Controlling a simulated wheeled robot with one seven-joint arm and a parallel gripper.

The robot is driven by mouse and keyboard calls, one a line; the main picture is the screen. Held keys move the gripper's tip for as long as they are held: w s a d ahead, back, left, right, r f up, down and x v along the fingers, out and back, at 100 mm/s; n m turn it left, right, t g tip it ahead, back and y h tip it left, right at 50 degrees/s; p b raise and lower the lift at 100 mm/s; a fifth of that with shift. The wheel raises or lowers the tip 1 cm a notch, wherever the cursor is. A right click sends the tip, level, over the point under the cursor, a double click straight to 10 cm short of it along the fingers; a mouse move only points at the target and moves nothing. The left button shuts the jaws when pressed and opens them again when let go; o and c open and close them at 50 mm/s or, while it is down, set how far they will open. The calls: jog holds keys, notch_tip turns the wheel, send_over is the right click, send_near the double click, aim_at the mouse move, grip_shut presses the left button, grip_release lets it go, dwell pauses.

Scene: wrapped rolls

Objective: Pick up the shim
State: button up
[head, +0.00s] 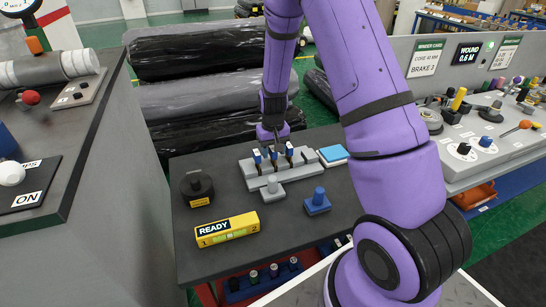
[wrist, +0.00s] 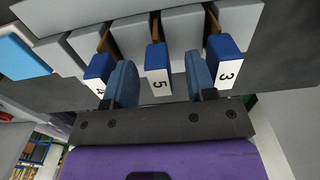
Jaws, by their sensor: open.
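Several shims with blue, numbered tabs stand in slots of a grey rack (head: 250,178). In the wrist view I read shim 4 (wrist: 98,70), shim 5 (wrist: 157,65) and shim 3 (wrist: 226,60). My gripper (wrist: 161,82) is open, with one finger on each side of the tab of shim 5. A gap shows between each finger and that tab, and the outer tabs lie just outside the fingers. In the head view my gripper (head: 273,147) is over the rack. The fingertips are partly hidden there, and the numbers are too small to read.
The dark table (head: 240,195) also holds a black round weight (head: 197,187), a yellow READY level (head: 228,230), a grey knobbed block (head: 272,189), a blue knobbed block (head: 318,202) and a blue-topped pad (head: 334,154). Black wrapped rolls (head: 200,55) lie behind.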

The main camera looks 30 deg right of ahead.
jog(key=shift+f, duration=0.1)
grip_shut()
